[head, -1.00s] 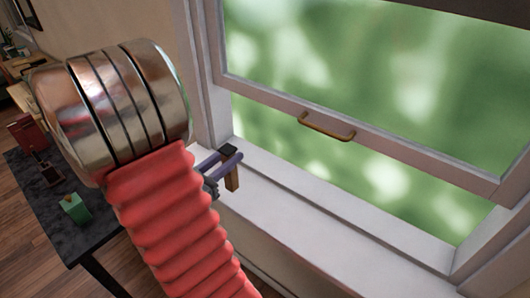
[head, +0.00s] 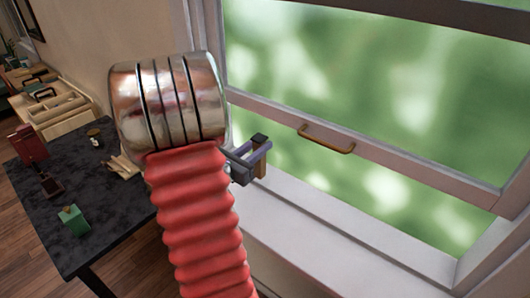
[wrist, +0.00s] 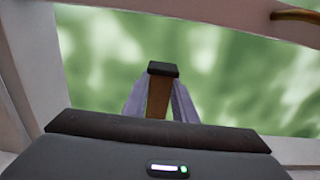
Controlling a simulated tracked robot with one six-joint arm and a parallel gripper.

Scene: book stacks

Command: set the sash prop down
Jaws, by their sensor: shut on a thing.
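The sash prop (head: 260,170) is a short wooden block with a black cap. My gripper (head: 256,155) is shut on it and holds it upright in front of the window, near its left side. In the wrist view the prop (wrist: 159,98) stands between my two purple-grey fingers (wrist: 158,105), its black cap above their tips. My gripper body hides its lower end in the wrist view. I cannot tell the exact gap between the prop and the white sill (head: 330,240). The sash (head: 400,162) is raised, with an open gap below it.
A brass handle (head: 327,139) is on the sash's bottom rail. A dark table (head: 110,220) at left bears a green block (head: 74,220), a small jar (head: 95,137) and other items. A wooden tray (head: 58,103) lies behind it. The sill's right part is clear.

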